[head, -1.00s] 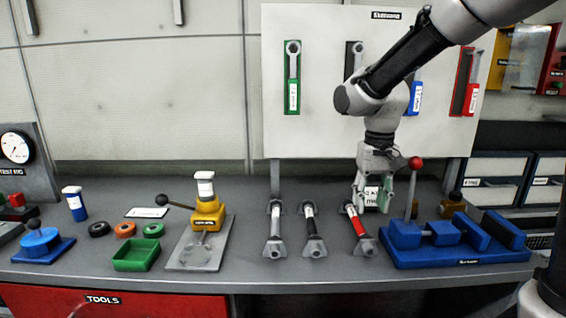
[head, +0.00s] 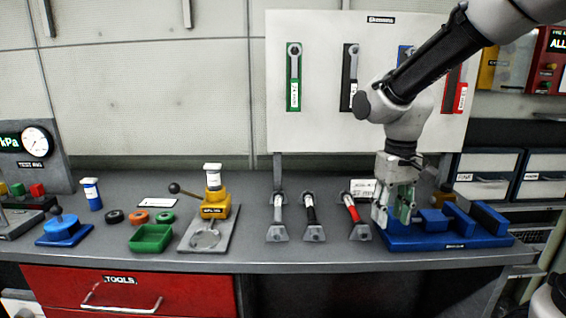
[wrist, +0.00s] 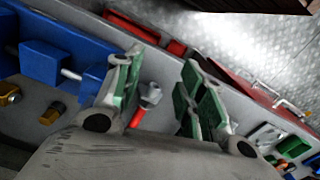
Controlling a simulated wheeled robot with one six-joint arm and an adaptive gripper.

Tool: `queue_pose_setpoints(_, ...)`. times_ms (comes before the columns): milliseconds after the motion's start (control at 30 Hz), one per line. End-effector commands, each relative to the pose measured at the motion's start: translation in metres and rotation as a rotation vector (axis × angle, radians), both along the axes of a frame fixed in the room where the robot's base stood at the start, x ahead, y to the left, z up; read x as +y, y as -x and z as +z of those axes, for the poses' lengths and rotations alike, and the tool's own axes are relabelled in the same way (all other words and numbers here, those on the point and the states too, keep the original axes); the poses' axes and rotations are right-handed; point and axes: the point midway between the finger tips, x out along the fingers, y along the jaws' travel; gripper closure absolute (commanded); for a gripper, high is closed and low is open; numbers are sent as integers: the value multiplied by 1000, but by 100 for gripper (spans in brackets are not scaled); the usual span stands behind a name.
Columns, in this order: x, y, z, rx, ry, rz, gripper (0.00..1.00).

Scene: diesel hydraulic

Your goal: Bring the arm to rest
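My gripper (head: 394,212) hangs from the arm with its fingers pointing down, over the front left part of the blue vise (head: 490,222) in the head view. In the wrist view my gripper (wrist: 160,82) has its two green-padded fingers spread apart, with nothing held between them. The end of a tool with a red band (wrist: 138,117) shows through the gap, below the fingers. In the head view this red-banded tool (head: 353,210) lies on the bench just left of my gripper. The vise's lever is hidden behind my gripper.
The grey bench (head: 290,258) also carries a black-banded tool (head: 311,212), a plain grey tool (head: 278,215), a yellow press (head: 215,205) and a green tray (head: 150,238). A white tool board (head: 330,100) with wrenches stands behind, partly covered by my arm. Red drawers (head: 60,290) are below.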

Motion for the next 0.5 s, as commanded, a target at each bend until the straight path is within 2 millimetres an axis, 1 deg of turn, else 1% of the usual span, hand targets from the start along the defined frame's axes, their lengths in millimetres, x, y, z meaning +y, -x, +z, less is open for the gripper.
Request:
queue_pose_setpoints(267,-42,47,23,-74,-23,15,60)
queue_pose_setpoints(367,-61,70,32,-122,-32,1,60)
queue_pose_setpoints(500,-90,108,45,-223,-43,-52,60)
